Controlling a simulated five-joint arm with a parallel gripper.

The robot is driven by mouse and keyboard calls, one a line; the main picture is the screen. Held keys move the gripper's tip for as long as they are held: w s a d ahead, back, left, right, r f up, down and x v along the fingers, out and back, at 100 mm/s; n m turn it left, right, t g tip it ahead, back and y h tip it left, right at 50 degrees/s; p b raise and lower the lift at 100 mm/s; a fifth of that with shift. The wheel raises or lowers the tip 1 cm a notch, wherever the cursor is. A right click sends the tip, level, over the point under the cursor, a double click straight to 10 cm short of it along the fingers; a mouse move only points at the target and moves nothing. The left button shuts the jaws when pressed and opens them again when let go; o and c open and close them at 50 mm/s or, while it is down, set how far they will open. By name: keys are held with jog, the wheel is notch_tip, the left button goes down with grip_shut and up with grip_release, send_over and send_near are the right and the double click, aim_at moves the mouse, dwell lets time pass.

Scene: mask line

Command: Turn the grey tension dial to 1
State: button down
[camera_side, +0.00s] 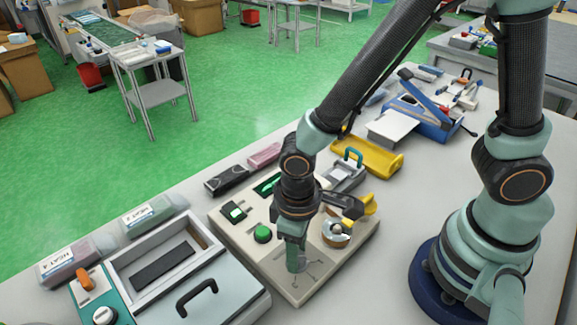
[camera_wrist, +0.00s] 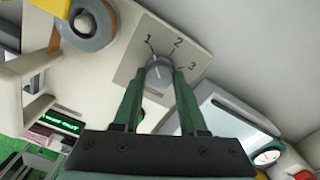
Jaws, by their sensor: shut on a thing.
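The grey tension dial (camera_wrist: 158,74) sits on a square plate marked 1, 2 and 3 on the cream control panel (camera_wrist: 105,82). My gripper (camera_wrist: 160,80) is shut on the dial, with one green finger on each side of it. The dial's pointer is too small to read with certainty. In the side view my gripper (camera_side: 297,265) points down at the panel's front corner, and its fingers hide much of the dial.
A green button (camera_side: 263,233) and a rocker switch (camera_side: 233,211) are on the panel. A tape roll (camera_side: 336,232) with a yellow-tipped lever stands just right of my gripper. A lidded machine with a black handle (camera_side: 196,297) is at the left, and a yellow tray (camera_side: 367,157) lies behind.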

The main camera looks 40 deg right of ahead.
jog(key=shift+a, duration=0.2)
dwell(0.4)
jog(key=shift+c, duration=2.2)
grip_release()
jog(key=shift+d, duration=0.1)
notch_tip(320, 180, up, 12)
jog(key=w+d+r+m+t, duration=0.2)
jog(key=d+r+t, duration=0.1)
jog(key=d, duration=0.6)
jog(key=w+d+r+m+t, duration=0.2)
jog(key=d+r, duration=0.4)
jog(key=d, duration=0.3)
jog(key=shift+w+d+m+t, duration=0.35)
jog(key=shift+m+t, duration=0.05)
jog(key=shift+m, duration=0.2)
